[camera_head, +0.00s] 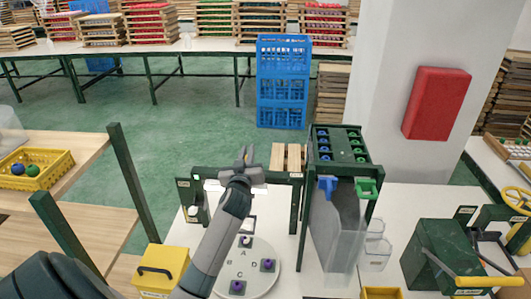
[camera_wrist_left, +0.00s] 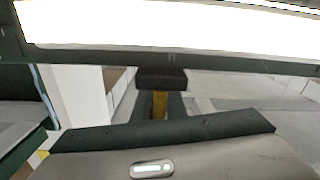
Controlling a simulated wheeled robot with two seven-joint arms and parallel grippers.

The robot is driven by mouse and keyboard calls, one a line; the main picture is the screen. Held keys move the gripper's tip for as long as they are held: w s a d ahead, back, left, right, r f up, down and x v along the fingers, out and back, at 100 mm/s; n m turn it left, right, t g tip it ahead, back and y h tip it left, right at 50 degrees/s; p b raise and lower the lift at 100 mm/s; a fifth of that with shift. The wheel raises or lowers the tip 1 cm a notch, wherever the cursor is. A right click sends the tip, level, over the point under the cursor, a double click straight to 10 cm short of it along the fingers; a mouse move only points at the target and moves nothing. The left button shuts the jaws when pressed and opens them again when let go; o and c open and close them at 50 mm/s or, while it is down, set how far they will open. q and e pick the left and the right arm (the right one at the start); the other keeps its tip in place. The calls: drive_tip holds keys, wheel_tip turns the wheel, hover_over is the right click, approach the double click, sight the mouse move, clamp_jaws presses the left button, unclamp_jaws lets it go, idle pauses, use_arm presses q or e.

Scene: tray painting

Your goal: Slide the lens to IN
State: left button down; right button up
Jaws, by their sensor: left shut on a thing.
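My left gripper (camera_head: 246,157) is at the top bar of a dark green frame (camera_head: 283,177) in the head view, with its arm reaching up from the lower left. It is shut on a small part there, which I take to be the lens's handle; the fingers hide most of it. A bright white panel (camera_head: 258,189) shows behind my wrist. In the left wrist view, the white panel (camera_wrist_left: 170,28) fills the top, above a dark block (camera_wrist_left: 161,78) with a yellow stem (camera_wrist_left: 160,104). The IN marking cannot be read. My right gripper is out of view.
A round white plate (camera_head: 262,250) with lettered purple-topped pieces lies below the frame. A yellow box (camera_head: 160,270) stands to its left. A green rack (camera_head: 341,145) with clear bins stands to the right, and a green box (camera_head: 436,247) lies further right.

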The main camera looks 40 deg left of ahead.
use_arm(q)
drive_tip(key=shift+a, duration=0.1)
drive_tip(key=c, duration=1.8)
unclamp_jaws()
drive_tip(key=shift+s+a, duration=0.15)
drive_tip(key=shift+c, duration=0.2)
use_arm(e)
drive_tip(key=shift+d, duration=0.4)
use_arm(q)
drive_tip(key=shift+s+d, duration=0.1)
drive_tip(key=shift+d, duration=0.1)
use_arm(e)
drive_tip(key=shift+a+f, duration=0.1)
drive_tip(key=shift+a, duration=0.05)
